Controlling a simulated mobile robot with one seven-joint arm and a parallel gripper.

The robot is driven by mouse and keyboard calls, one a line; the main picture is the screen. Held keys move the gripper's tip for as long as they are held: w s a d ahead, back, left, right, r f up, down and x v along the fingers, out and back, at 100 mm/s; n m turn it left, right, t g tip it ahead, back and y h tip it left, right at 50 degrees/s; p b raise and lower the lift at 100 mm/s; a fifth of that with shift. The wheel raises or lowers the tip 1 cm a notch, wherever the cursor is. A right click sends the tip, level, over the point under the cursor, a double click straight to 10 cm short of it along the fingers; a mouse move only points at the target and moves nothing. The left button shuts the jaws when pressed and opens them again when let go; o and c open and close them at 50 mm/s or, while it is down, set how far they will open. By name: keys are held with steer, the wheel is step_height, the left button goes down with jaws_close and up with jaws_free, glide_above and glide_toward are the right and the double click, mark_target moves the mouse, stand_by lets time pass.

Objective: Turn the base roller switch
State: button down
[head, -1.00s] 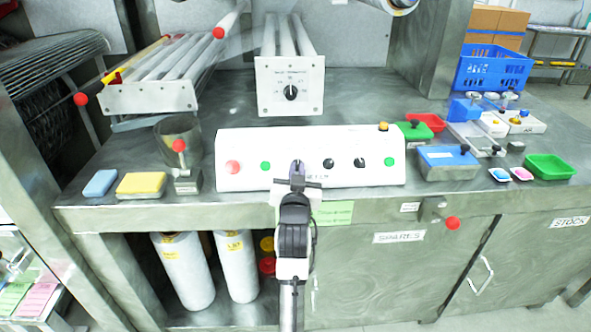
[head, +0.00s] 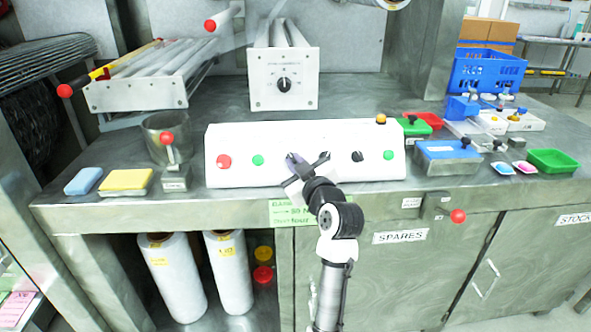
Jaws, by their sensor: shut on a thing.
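A white control panel (head: 290,178) stands on the bench, with a red button (head: 224,161) and a green button (head: 258,160) at its left. Two black rotary switches (head: 325,157) (head: 357,156) and another green button (head: 388,155) sit at its right. My gripper (head: 293,161) is at the panel face between the left green button and the visible switches. It is shut on a switch there, which its fingers mostly hide. My wrist leans down to the right. The panel labels are too small to read, so I cannot tell which switch is the base roller's.
Behind the panel stands a roller unit (head: 284,104) with its own black dial (head: 284,84). A metal cup (head: 166,138), a yellow sponge (head: 127,180) and a blue sponge (head: 83,181) are left. A blue-topped box (head: 448,151) and a green tray (head: 553,161) are right.

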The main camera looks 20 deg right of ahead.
stand_by(0.5)
steer(key=c, duration=1.5)
jaws_free()
steer(key=shift+w+f, duration=0.1)
steer(key=s+b, duration=0.2)
steer(key=s, duration=1.2)
steer(key=shift+d, duration=0.35)
steer(key=shift+w, duration=0.1)
